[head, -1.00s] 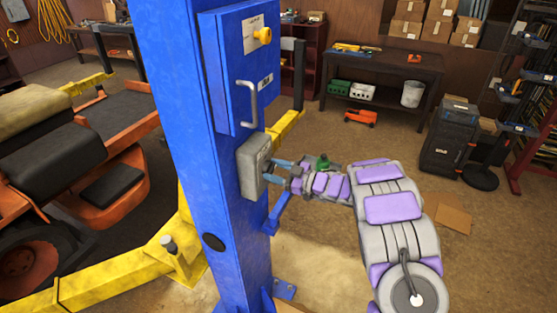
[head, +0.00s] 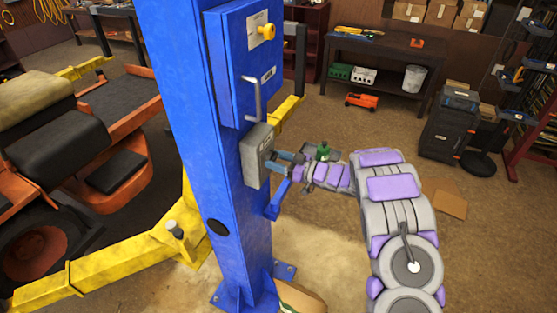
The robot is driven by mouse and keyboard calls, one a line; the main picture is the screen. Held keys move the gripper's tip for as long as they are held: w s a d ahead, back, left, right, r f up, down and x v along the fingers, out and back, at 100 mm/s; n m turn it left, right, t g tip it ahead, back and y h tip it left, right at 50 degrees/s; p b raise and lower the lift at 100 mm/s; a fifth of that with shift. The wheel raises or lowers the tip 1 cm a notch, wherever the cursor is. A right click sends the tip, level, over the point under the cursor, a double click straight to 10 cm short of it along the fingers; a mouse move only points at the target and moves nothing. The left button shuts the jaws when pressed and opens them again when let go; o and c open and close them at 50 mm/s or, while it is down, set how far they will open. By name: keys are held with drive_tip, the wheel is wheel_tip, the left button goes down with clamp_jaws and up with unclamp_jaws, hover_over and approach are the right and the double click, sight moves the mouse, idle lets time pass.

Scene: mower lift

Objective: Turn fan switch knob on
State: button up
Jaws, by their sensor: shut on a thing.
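The grey fan switch box (head: 254,158) is mounted on the side of the blue lift post (head: 190,130), below a metal handle. My gripper (head: 274,165) is at the right face of this box, with its blue fingers reaching in from the right. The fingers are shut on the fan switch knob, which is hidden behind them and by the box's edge. Which way the knob is turned cannot be seen.
A blue control box (head: 241,65) with a yellow knob (head: 267,31) and a handle (head: 253,102) sits above on the post. A yellow lift arm (head: 125,262) and an orange mower (head: 60,150) are at left.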

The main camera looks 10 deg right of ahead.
drive_tip(key=shift+w+r, duration=0.1)
drive_tip(key=shift+r, duration=0.2)
drive_tip(key=o, duration=1)
drive_tip(key=shift+w+f, duration=0.1)
drive_tip(key=shift+f, duration=0.1)
drive_tip(key=b+v, duration=0.2)
drive_tip(key=v, duration=1.5)
drive_tip(key=shift+d+b, duration=0.15)
drive_tip(key=shift+b, duration=0.25)
